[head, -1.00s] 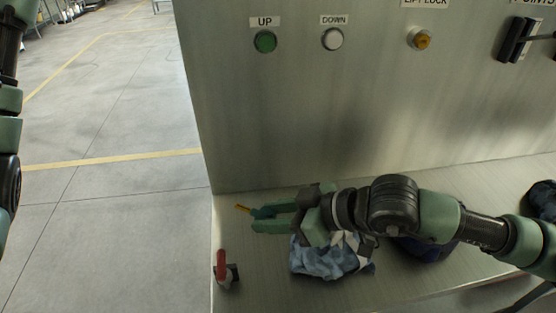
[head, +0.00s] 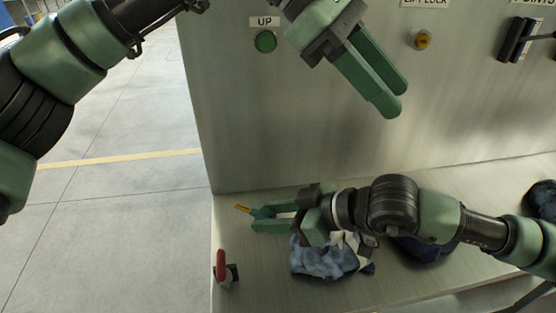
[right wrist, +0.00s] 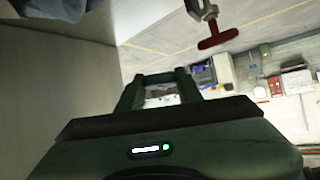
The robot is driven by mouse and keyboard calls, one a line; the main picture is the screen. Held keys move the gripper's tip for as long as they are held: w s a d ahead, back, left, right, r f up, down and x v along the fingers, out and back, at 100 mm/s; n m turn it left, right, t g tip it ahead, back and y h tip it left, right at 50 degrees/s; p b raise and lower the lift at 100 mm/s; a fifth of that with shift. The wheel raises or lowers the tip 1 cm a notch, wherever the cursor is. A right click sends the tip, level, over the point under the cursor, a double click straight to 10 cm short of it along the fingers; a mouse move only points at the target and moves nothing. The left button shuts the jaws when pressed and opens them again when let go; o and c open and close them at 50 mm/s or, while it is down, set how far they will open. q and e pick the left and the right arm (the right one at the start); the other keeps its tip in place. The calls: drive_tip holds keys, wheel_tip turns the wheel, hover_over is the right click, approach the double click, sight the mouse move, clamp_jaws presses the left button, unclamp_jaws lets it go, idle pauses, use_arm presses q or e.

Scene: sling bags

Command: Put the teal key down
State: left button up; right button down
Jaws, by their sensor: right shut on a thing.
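My right gripper (head: 262,219) is low over the metal ledge, its fingers pointing left. It is shut on the teal key (head: 259,212), which shows at the fingertips with a yellow tag (head: 243,208) sticking out to the left. The right wrist view shows the fingers (right wrist: 158,82) from behind, and the key is hard to make out there. I cannot tell whether the key touches the ledge. My left gripper (head: 393,101) is high in front of the upright panel, pointing down and right. Its fingers look apart, with nothing visible between them.
A crumpled blue and white cloth (head: 325,258) lies under the right gripper. A red-handled valve (head: 221,266) stands at the ledge's left end; its red handle (right wrist: 218,39) shows in the right wrist view. A dark blue bag (head: 425,248) lies behind the right arm. The ledge's front right is bare.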

use_arm(q)
drive_tip(key=a+f+t+y, duration=0.25)
drive_tip(key=f+y, duration=0.35)
drive_tip(key=f, duration=0.4)
drive_tip(key=t+y, duration=0.3)
drive_tip(key=y, duration=0.4)
hover_over(254, 212)
drive_tip(key=s+d, duration=0.1)
drive_tip(key=d, duration=0.3)
wheel_tip(254, 212, down, 6)
drive_tip(key=x, duration=1)
drive_tip(key=shift+w+f+n, duration=0.25)
drive_tip(key=shift+f+n, duration=0.05)
drive_tip(key=shift+n, duration=0.1)
drive_tip(key=shift+a, duration=0.15)
clamp_jaws()
use_arm(e)
drive_tip(key=c, duration=0.9)
unclamp_jaws()
drive_tip(key=shift+o, duration=0.2)
